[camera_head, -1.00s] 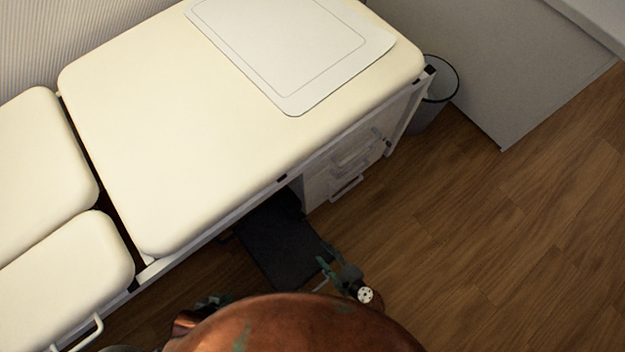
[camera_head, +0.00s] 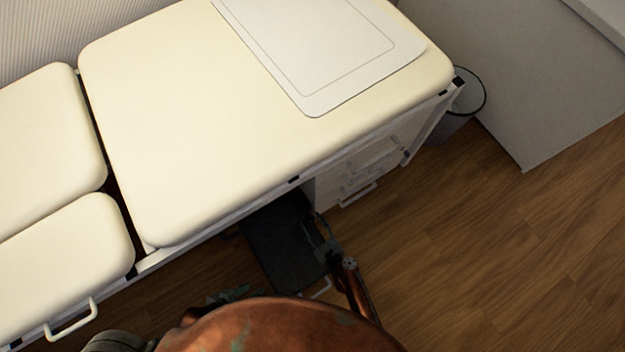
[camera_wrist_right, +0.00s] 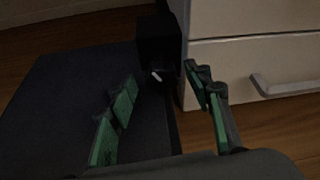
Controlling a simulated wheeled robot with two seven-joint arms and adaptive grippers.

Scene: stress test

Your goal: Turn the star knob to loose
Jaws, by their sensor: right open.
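My right gripper (camera_head: 324,240) reaches in beneath the edge of the cream couch (camera_head: 200,150). In the right wrist view the gripper (camera_wrist_right: 165,105) is open, its green-padded fingers apart with nothing between them. Beyond the fingertips stands a black block (camera_wrist_right: 158,40) with a small white mark (camera_wrist_right: 157,75) low on its front. The star knob cannot be made out clearly; the area around the block is very dark. My left gripper (camera_head: 230,294) shows only as a small dark teal part at the bottom, mostly hidden by my own body.
A dark flat platform (camera_head: 285,245) lies below the couch. White drawers (camera_wrist_right: 255,65) with a protruding handle (camera_wrist_right: 285,86) stand close to the right of my right gripper. A waste bin (camera_head: 460,110) stands by the couch's far corner. The wooden floor at right is clear.

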